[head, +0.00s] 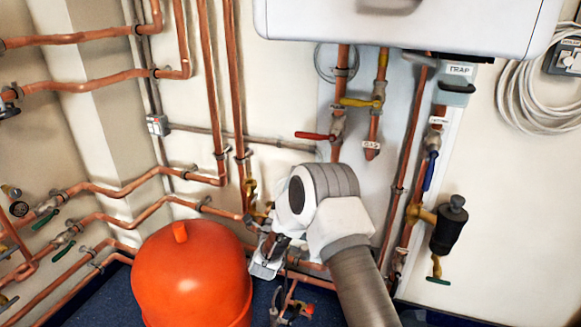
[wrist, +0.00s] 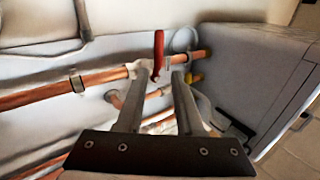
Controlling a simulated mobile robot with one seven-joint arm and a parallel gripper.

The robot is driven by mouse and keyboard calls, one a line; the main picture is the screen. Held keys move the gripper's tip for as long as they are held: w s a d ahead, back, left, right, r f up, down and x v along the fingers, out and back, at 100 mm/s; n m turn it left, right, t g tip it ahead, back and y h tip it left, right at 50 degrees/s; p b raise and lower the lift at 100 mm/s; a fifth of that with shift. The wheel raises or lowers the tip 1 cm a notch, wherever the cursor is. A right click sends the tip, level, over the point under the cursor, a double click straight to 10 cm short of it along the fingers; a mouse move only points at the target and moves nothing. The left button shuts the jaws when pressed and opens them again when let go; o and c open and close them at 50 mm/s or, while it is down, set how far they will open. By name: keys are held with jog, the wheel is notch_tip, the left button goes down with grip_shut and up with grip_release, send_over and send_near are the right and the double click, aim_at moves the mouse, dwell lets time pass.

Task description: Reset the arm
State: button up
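My gripper (wrist: 157,78) shows in the wrist view with its two fingers apart and nothing clearly held between them. A red valve lever (wrist: 158,52) appears in line with the gap between the fingertips. I cannot tell whether the fingers touch it. In the head view the red lever (head: 315,136) sticks out to the left from a valve under the white boiler (head: 410,25). My arm (head: 325,200) rises from the bottom, its wrist below the lever.
A yellow lever (head: 360,102) sits right of the red one. Copper pipes (head: 207,90) run along the wall on the left. An orange tank (head: 193,275) stands left of my arm. A black fitting (head: 449,226) and coiled cable (head: 525,95) are on the right.

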jog(key=w+r+n+g+y, duration=0.1)
jog(key=w+r+n+y, duration=0.3)
jog(key=r+n+y, duration=0.45)
jog(key=s+r+n+g+y, duration=0.3)
jog(key=s+r+n+g, duration=0.2)
jog(key=s+r+n, duration=0.15)
jog(key=s+d+f+n+g, duration=0.2)
jog(key=s+d+n+g, duration=0.15)
jog(key=s, duration=0.95)
jog(key=s+d+f+n+g+h, duration=0.15)
jog(key=s+d+g, duration=0.25)
jog(key=s, duration=0.8)
jog(key=s+d+f+n+g, duration=0.2)
jog(key=s+d+n+g, duration=0.15)
jog(key=s, duration=0.95)
notch_tip(320, 180, up, 28)
jog(key=w+p, duration=0.1)
jog(key=p, duration=2.7)
